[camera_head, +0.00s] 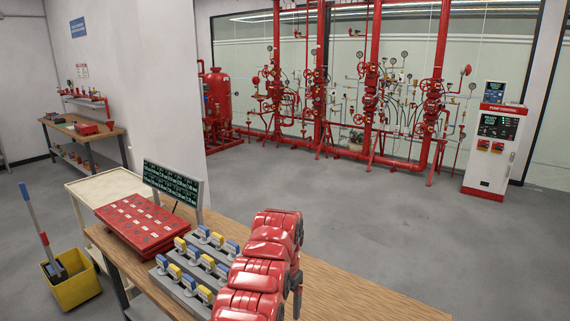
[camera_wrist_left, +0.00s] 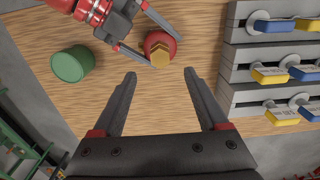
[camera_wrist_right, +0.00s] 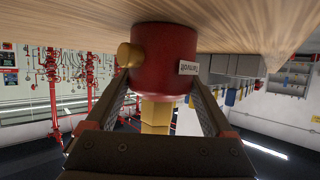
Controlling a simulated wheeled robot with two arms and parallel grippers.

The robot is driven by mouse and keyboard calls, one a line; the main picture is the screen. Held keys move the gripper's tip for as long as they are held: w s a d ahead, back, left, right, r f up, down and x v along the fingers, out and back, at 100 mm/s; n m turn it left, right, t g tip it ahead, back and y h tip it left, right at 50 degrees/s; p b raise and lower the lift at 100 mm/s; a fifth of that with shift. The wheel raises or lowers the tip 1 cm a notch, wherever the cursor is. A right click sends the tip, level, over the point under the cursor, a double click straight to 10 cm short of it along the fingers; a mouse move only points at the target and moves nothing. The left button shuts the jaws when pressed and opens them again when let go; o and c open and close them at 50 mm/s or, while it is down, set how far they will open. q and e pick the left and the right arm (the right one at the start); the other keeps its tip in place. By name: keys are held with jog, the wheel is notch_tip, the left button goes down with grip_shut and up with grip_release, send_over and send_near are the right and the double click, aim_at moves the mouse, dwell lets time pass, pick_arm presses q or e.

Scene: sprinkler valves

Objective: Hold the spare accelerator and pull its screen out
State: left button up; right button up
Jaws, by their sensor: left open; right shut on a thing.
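The spare accelerator (camera_wrist_left: 158,45) is a red round body with a brass hex fitting facing the camera in the left wrist view, over the wooden bench. In the right wrist view the accelerator (camera_wrist_right: 165,55) shows a brass side port, a white label and the brass hex fitting (camera_wrist_right: 156,115). My right gripper (camera_wrist_right: 160,82) is shut on its body, one finger on each side. My left gripper (camera_wrist_left: 160,73) is open and empty, its tips pointing at the accelerator, apart from it. No separate screen can be made out. In the head view my red arm hides the accelerator.
A green cylinder (camera_wrist_left: 72,64) stands on the bench beside my right gripper. A grey rack of blue and yellow tagged valves (camera_head: 190,262) and a red case (camera_head: 145,222) are on the bench (camera_head: 340,285). A yellow mop bucket (camera_head: 75,285) stands on the floor at left.

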pick_arm(q)
notch_tip(320, 180, down, 8)
jog(key=shift+r, duration=0.2)
dwell(1.2)
grip_shut()
jog(key=shift+r, duration=0.15)
dwell(0.3)
jog(key=shift+r, duration=2.9)
pick_arm(e)
jog(key=o, duration=1.3)
